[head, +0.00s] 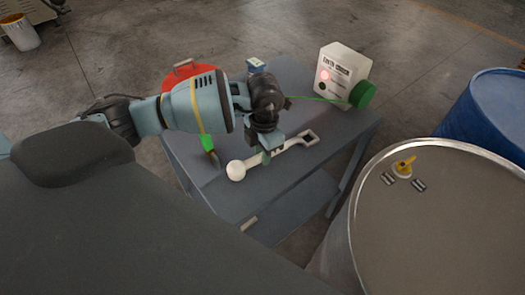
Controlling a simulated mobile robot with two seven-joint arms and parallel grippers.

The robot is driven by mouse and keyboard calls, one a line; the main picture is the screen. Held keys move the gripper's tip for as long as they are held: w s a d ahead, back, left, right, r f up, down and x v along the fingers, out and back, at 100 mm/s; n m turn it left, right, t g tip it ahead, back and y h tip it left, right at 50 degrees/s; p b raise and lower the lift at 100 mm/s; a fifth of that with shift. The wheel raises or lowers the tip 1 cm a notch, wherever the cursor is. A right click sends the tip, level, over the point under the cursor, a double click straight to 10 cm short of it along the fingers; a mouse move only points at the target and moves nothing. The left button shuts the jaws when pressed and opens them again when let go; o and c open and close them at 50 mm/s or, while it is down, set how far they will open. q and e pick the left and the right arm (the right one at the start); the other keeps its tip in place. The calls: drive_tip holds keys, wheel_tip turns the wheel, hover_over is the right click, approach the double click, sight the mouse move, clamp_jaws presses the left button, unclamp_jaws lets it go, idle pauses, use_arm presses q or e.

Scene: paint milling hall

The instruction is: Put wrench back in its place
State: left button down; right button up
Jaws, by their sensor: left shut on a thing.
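The wrench (292,145) is pale, with a squared open head at its right end and a round white knob at its left end. My left gripper (265,155) points down over the grey table (285,198) and is shut on the wrench near the middle of its handle. The wrench lies slantwise over the table top; I cannot tell whether it touches the surface. My left arm hides part of the table behind it. My right gripper is out of view.
A white box (338,67) with a green knob stands at the table's back right. A steel drum (450,220) and blue drum (490,112) stand right of the table.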

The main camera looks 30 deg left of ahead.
use_arm(q)
drive_tip(key=c, duration=1.1)
unclamp_jaws()
drive_tip(key=shift+c, duration=0.2)
drive_tip(key=shift+f, duration=0.1)
wheel_tip(320, 180, up, 7)
drive_tip(key=shift+w+f, duration=0.1)
drive_tip(key=shift+f, duration=0.05)
drive_tip(key=shift+r, duration=0.6)
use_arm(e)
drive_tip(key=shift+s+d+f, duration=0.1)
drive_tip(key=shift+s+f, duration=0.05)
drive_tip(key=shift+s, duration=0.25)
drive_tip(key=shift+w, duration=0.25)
